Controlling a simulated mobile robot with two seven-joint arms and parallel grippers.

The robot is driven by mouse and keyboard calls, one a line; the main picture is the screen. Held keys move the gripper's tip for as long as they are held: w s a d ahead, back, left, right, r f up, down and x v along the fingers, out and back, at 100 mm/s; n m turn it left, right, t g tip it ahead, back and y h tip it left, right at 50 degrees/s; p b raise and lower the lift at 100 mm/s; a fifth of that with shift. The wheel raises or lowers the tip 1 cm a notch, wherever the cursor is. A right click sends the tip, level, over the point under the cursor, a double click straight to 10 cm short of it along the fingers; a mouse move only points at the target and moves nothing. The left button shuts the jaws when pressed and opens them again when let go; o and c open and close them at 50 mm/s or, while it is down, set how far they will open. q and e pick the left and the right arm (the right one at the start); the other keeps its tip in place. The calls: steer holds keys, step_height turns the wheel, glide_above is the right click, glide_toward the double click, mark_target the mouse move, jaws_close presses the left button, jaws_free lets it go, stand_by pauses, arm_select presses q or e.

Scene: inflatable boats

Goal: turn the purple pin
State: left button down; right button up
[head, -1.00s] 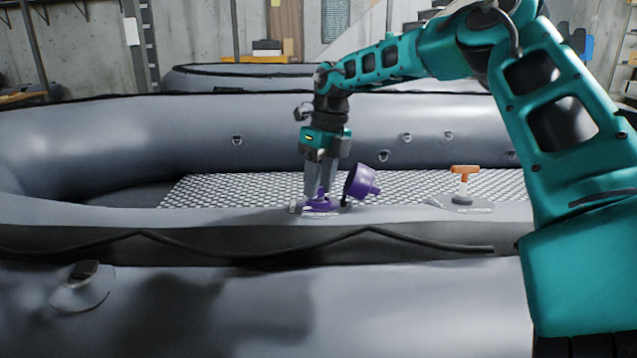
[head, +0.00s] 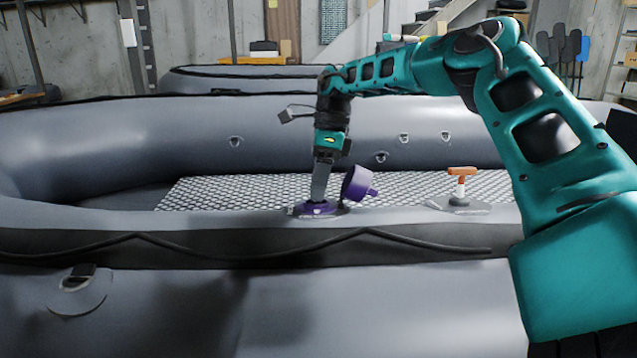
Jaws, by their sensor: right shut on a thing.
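The purple valve (head: 316,209) sits on top of the near tube of the grey inflatable boat. Its purple cap (head: 359,184) stands open to the right of it, tilted up on its side. My right gripper (head: 318,199) points down from above with its fingertips at the middle of the valve. It is shut on the purple pin, which the fingers hide. The fingers now show nearly edge-on, one in front of the other. My left gripper is not in view.
An orange-handled fitting (head: 461,185) stands on the tube to the right. A grey mesh floor (head: 240,190) lies behind the valve. A black rope (head: 250,257) runs along the tube's near side. Another boat (head: 240,78) is behind.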

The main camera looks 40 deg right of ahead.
stand_by(0.6)
steer(key=o, duration=1)
steer(key=shift+o, duration=0.2)
steer(key=p+v, duration=0.2)
steer(key=v, duration=1.1)
